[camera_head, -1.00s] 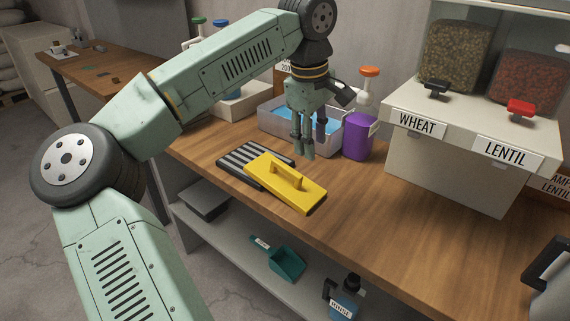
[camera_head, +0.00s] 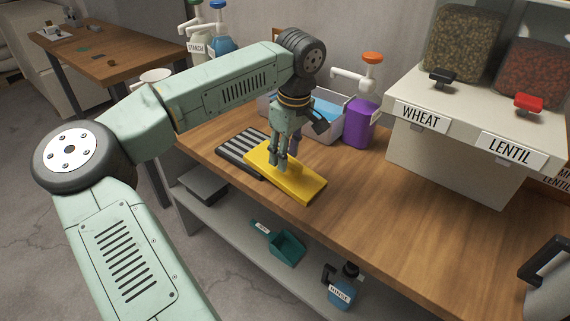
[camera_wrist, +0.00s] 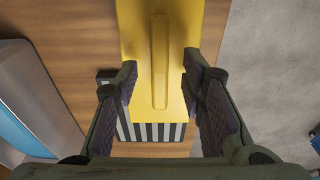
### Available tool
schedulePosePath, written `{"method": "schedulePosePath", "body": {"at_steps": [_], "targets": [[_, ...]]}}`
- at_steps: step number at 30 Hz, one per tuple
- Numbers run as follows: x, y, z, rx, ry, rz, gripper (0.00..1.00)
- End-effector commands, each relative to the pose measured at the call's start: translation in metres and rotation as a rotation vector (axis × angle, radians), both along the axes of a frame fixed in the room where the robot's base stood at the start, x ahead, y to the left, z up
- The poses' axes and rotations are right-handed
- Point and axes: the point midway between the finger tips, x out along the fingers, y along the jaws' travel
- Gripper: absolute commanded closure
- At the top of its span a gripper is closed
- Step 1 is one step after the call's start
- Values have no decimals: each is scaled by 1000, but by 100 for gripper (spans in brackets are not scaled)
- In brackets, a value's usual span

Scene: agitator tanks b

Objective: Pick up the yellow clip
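The only yellow thing in view is a flat yellow board with a raised bar handle (camera_head: 308,188), lying on the wooden counter. I see no other yellow clip. My gripper (camera_head: 281,165) is over the board at its handle, pointing down, and hides most of the handle in the head view. In the wrist view the yellow board (camera_wrist: 137,60) runs between my gripper's fingers (camera_wrist: 160,72). They are spread apart, one on each side of the handle, with gaps to it. Nothing is held.
A dark and light striped plate (camera_head: 243,148) lies beside and partly under the board. Behind stand a basin with blue contents (camera_head: 326,108) and a purple pump bottle (camera_head: 360,123). Wheat and lentil dispensers (camera_head: 455,150) stand at right. The counter in front of them is clear.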

Motion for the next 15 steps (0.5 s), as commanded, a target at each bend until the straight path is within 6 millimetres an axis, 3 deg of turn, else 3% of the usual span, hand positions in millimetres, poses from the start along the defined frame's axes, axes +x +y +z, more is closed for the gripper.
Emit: {"method": "schedulePosePath", "body": {"at_steps": [4,10,15], "targets": [[1,1,-14,-1,0,1,63],[1,1,-15,-1,-1,1,64],[1,1,-15,-1,-1,1,75]]}}
